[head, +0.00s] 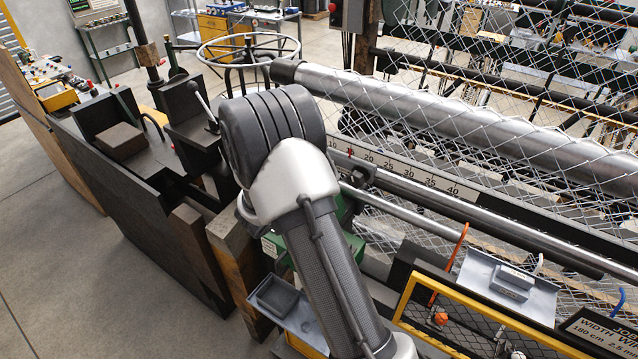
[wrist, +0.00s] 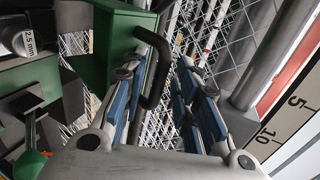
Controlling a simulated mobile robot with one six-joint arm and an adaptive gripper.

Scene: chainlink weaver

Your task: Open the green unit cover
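The green unit (wrist: 118,42) fills the upper left of the wrist view. A black bar handle (wrist: 158,62) curves out from its right side. My gripper (wrist: 157,78) is open, with its blue-padded fingers on either side of the lower part of the handle. I cannot tell whether either finger touches it. In the head view, my arm hides my gripper, the handle and most of the green unit; only small green parts (head: 275,246) show beside the arm. The cover looks closed, but its seam is not clear.
A numbered scale (wrist: 288,128) and a metal roller (wrist: 258,55) lie right of my gripper. Wire mesh hangs behind. A green knob (wrist: 30,164) is at lower left. In the head view, a grey tray (head: 284,303) and a yellow-framed guard (head: 470,309) flank my arm.

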